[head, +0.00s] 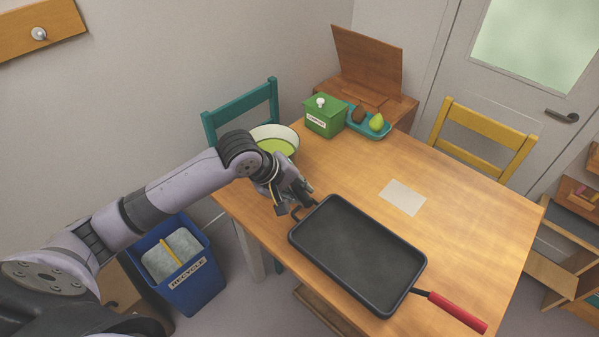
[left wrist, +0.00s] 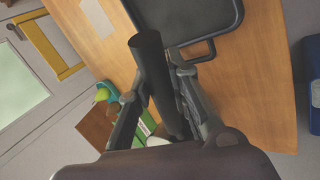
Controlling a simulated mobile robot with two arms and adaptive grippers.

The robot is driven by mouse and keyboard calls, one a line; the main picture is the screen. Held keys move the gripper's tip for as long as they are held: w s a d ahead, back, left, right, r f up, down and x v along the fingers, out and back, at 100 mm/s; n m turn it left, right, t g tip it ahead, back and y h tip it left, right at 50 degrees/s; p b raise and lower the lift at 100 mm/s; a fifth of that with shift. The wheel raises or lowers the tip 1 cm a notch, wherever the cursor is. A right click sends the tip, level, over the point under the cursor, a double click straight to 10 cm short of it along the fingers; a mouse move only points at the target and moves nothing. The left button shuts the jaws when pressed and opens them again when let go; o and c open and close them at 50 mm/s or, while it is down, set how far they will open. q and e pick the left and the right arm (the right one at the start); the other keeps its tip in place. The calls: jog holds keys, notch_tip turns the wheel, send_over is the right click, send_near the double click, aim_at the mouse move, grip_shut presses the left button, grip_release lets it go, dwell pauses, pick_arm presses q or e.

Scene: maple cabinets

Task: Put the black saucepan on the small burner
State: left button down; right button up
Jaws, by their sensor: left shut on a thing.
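A black rectangular pan (head: 357,256) with a red-tipped handle lies flat on the wooden table. Its near-left loop handle (left wrist: 197,52) shows in the left wrist view. My left gripper (head: 291,203) is over the table's left edge, beside that loop. In the left wrist view, my left gripper (left wrist: 163,76) is shut on a dark cylinder (left wrist: 148,62), which stands clear of the pan's loop in that picture. I cannot tell what the cylinder belongs to. No round saucepan or burner shows. My right gripper is out of view.
The wooden table (head: 460,215) has a paper sheet (head: 403,197), a green box (head: 325,117), a teal tray (head: 355,124) with a pear and a green-white bowl (head: 276,138) at the back. Chairs stand behind. A blue recycle bin (head: 177,262) stands at left.

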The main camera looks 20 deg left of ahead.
pick_arm(q)
notch_tip(320, 180, down, 9)
jog(key=shift+r, duration=0.15)
jog(key=c, duration=2)
grip_release()
jog(key=shift+s+f, duration=0.15)
jog(key=shift+f, duration=0.1)
jog(key=o, duration=0.5)
jog(key=shift+r, duration=0.1)
